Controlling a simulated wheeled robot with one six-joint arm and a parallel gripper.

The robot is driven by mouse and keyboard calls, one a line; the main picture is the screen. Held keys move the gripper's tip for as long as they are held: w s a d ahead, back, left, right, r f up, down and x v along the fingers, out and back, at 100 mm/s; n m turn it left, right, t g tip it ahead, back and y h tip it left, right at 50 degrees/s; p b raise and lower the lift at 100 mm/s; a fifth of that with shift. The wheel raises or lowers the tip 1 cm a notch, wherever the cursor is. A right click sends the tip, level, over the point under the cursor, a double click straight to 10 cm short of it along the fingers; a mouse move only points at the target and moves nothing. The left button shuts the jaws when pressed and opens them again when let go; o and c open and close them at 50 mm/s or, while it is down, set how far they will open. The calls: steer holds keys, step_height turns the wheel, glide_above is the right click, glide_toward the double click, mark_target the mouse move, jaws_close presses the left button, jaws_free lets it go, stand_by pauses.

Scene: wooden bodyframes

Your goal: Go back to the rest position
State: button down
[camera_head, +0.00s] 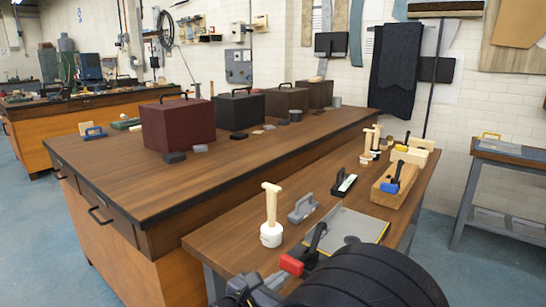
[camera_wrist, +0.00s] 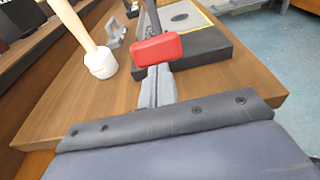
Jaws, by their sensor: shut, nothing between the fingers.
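My gripper (camera_head: 272,281) is low at the front edge of the narrow wooden bench (camera_head: 235,240), partly hidden by my black arm. In the wrist view its grey fingers (camera_wrist: 155,88) lie together, shut and empty. A red block-shaped piece (camera_head: 291,265) with a dark upright handle (camera_head: 316,238) is just beyond the fingertips. In the wrist view this red piece (camera_wrist: 157,49) overlaps the tips, and I cannot tell whether they touch.
A white-headed mallet (camera_head: 271,233), a grey handled tool (camera_head: 303,208) and a grey plate (camera_head: 345,232) are on the bench near my gripper. A large workbench (camera_head: 110,185) with several boxes stands left. Open blue floor (camera_head: 475,265) lies right.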

steer(key=shift+d+f+t+h+b, duration=0.15)
steer(key=shift+f+t+h+b, duration=0.3)
steer(key=shift+f+b, duration=0.8)
steer(key=shift+r+b, duration=0.5)
steer(key=shift+r, duration=0.05)
